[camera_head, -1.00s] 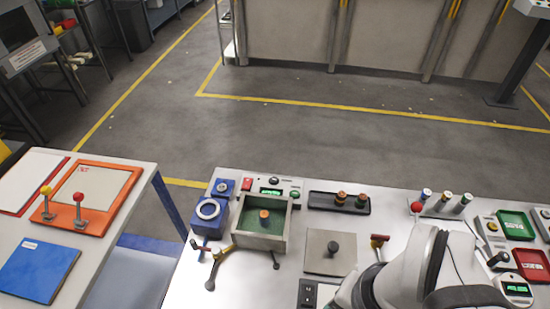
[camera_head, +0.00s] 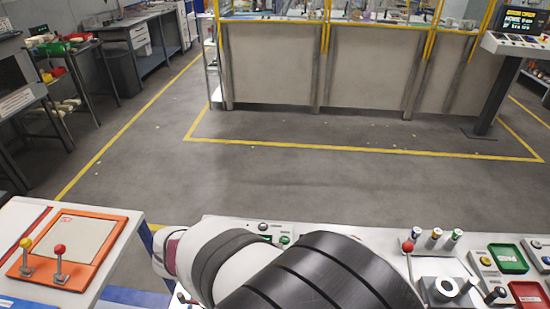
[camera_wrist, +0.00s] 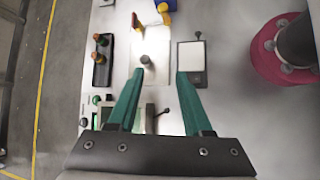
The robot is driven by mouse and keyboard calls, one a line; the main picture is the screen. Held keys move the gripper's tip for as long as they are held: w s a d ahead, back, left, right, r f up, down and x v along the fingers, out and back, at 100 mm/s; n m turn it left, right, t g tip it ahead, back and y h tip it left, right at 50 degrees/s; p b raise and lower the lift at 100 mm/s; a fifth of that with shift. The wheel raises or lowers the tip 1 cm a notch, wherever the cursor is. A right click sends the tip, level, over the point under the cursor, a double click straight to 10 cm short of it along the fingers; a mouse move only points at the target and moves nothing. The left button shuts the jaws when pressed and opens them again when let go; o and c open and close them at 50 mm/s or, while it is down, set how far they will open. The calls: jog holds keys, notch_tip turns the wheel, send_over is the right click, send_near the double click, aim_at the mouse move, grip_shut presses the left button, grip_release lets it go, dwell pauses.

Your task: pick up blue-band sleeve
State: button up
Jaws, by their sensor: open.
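Three small upright sleeves stand in a row on a rack at the back right of the bench in the head view. The leftmost seems to be the blue-band sleeve (camera_head: 418,233); the middle one has a yellowish band (camera_head: 436,234) and the right one a greenish band (camera_head: 457,234). My gripper (camera_wrist: 160,74) shows in the wrist view with its two teal fingers spread and nothing between the tips. It points down over the bench, above a grey plate with a dark knob (camera_wrist: 147,61). No sleeve that I can identify shows in the wrist view.
A red-knobbed lever (camera_head: 408,247) stands just in front of the sleeves. A grey block with a ring (camera_head: 445,290) is nearer. Green (camera_head: 507,258) and red (camera_head: 530,295) trays lie right. A black tray with orange-topped pieces (camera_wrist: 100,60) shows in the wrist view.

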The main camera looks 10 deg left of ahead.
jog(key=w+a+f+n+t, duration=0.1)
jog(key=a+f+n+t, duration=0.25)
jog(key=a+n, duration=0.4)
jog(key=w+a+f+n+t, duration=0.1)
jog(key=a+f+n+t, duration=0.25)
jog(key=a+n, duration=0.4)
jog(key=w+d+f, duration=0.2)
jog(key=w, duration=0.1)
jog(key=w+d+f+m, duration=0.1)
jog(key=w+f, duration=0.1)
jog(key=w, duration=0.2)
jog(key=w+d+f+m+y, duration=0.1)
jog(key=w+d+f, duration=0.1)
jog(key=w+f, duration=0.1)
jog(key=shift+w+d+t, duration=0.3)
jog(key=shift+t, duration=0.1)
grip_shut()
